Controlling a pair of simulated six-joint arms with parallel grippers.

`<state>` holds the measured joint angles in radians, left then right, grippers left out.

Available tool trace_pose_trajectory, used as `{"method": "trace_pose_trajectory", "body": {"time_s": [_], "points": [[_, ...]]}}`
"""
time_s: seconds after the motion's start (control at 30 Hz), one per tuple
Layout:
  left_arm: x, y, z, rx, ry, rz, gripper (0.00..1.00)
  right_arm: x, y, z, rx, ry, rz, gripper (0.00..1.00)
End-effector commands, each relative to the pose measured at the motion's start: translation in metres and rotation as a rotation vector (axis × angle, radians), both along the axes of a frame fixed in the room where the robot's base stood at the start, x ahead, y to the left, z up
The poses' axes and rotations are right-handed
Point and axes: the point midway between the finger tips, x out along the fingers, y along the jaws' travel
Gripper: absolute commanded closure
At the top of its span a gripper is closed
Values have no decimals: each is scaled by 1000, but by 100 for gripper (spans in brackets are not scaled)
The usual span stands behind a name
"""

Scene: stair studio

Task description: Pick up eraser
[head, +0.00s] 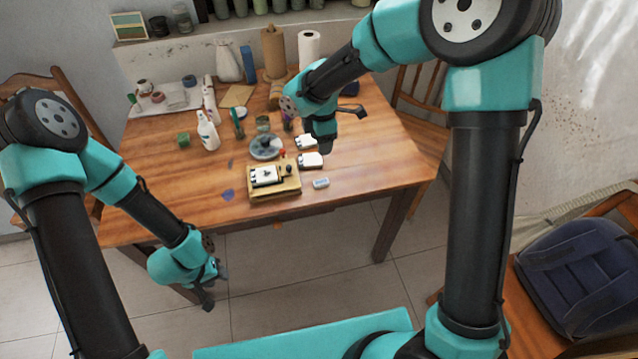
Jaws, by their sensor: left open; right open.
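A small pale block with a blue-grey band, which looks like the eraser (321,183), lies flat near the front edge of the wooden table. My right gripper (344,131) is open and empty, above the table, further back than the eraser and slightly to its right in the picture. My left gripper (215,288) is open and empty in front of the table, over the tiled floor, well left of the eraser. Nothing covers the eraser.
A wooden box (274,191) stands just left of the eraser. White blocks (311,160) lie behind it, near a round grey dish (265,148). A white spray bottle (207,132) stands further left. The wooden table (375,172) is clear right of the eraser.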

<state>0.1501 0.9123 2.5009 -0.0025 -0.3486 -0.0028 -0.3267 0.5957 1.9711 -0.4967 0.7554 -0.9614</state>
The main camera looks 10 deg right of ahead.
Motion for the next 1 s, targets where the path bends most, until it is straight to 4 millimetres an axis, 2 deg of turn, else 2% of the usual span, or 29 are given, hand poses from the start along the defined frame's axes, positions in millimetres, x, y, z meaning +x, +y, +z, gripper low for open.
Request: {"method": "trace_pose_trajectory", "body": {"time_s": [0.13,0.27,0.8,1.0], "points": [[0,0,0,0,0,0,57,0,0,-3,1,1,-1,45],[0,0,0,0,0,0,57,0,0,-15,0,3,-3,45],[0,0,0,0,0,0,57,-1,0,-105,1,4,-3,45],[0,0,0,0,0,0,57,-1,0,-122,2,2,-3,45]]}}
